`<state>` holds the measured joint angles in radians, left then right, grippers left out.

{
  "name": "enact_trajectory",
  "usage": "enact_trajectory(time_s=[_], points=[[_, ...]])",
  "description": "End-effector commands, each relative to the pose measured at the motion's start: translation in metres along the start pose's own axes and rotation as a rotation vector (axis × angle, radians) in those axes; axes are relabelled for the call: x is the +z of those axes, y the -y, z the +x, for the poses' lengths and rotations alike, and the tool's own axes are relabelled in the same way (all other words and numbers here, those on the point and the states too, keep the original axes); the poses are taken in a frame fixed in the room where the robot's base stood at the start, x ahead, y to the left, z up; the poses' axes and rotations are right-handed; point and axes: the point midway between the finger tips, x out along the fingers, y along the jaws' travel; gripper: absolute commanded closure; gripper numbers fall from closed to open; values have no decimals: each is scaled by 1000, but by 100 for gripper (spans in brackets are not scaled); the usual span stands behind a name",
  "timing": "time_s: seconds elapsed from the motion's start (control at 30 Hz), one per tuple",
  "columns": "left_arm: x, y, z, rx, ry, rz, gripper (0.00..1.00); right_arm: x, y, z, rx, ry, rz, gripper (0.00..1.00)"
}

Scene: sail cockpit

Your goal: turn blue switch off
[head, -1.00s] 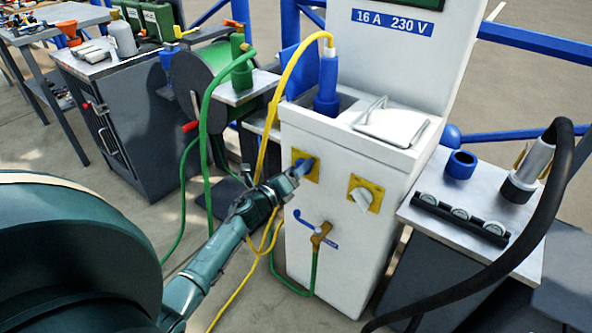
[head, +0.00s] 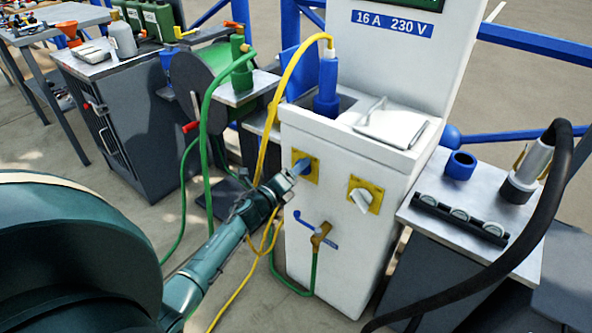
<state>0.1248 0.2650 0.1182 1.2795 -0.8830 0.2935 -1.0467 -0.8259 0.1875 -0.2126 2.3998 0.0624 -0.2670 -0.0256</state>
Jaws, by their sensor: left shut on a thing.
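The blue switch (head: 302,165) is a rotary knob on a yellow plate (head: 312,174) on the front of the white pedestal. My left gripper (head: 290,177) reaches up to it from the lower left and is shut on it. The fingers hide part of the knob, and its exact angle is hard to tell. A white switch (head: 361,197) on a second yellow plate sits to the right, apart from my gripper. My right gripper is not in view.
The white pedestal (head: 345,255) has a blue plug (head: 327,85) with a yellow cable on top. Below the switches is a tap (head: 320,234) with a blue lever and green hose. A yellow cable hangs by my left arm. A black hose (head: 520,235) arches at the right.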

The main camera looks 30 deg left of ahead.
Motion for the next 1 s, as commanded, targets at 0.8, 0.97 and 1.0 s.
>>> enact_trajectory(time_s=[0.8,0.97,1.0], points=[[-1,-3,0,2,-1,-770,68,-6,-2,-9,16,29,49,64],[-1,-4,0,2,-1,-920,68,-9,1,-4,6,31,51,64],[-1,-4,0,2,0,-959,68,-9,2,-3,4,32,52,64]])
